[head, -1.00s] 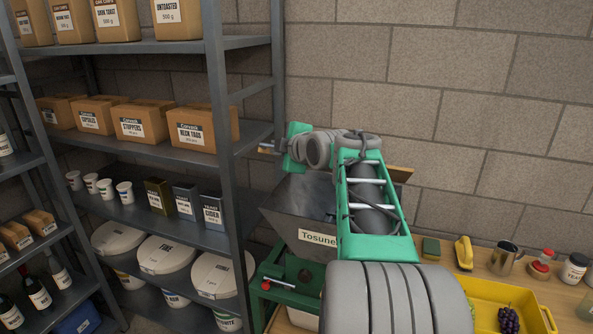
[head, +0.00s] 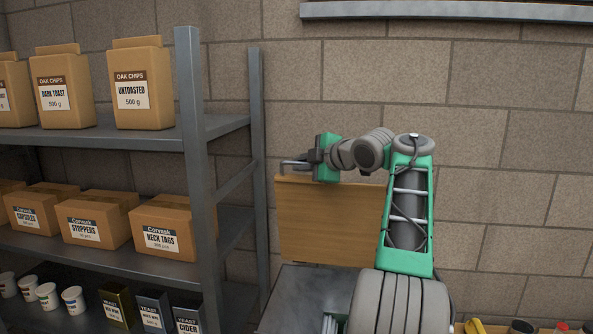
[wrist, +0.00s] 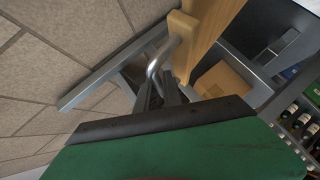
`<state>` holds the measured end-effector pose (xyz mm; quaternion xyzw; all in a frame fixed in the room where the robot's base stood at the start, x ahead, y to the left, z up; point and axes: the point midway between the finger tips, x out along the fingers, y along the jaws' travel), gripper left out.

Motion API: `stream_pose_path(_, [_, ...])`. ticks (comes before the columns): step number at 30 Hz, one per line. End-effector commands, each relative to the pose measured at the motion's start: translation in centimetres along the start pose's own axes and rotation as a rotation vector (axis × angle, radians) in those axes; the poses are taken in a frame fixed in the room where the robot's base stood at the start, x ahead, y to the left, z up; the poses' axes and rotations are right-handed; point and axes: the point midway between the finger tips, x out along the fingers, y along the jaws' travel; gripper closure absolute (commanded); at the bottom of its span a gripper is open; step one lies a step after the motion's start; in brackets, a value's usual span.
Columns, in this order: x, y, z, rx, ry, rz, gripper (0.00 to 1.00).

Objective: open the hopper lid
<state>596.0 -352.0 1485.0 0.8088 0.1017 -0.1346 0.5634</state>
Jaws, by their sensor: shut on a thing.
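The hopper lid (head: 328,222) is a wooden board that stands roughly upright at the back of the grey metal hopper (head: 300,292) in the head view. Its bent metal handle (wrist: 160,58) shows in the wrist view, fixed to the edge of the wooden lid (wrist: 205,30). My gripper (head: 303,164) is at the lid's top edge, and in the wrist view its dark fingers (wrist: 158,90) are closed around the handle. The hopper's lower part is out of the head view, and my arm covers the lid's right side.
A metal shelf rack (head: 195,150) stands close to the left, with bags of oak chips (head: 145,85) and cardboard boxes (head: 165,228). A brick wall (head: 480,100) is behind the lid. A metal ledge (head: 440,12) runs along the top right.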

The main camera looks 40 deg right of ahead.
Motion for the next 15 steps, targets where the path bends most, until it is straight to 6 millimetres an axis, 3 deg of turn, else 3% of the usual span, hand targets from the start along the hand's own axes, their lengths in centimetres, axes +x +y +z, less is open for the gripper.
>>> stream_pose_path(15, [0.12, 0.5, 0.56, -0.003, 0.008, -0.003, 1.0])
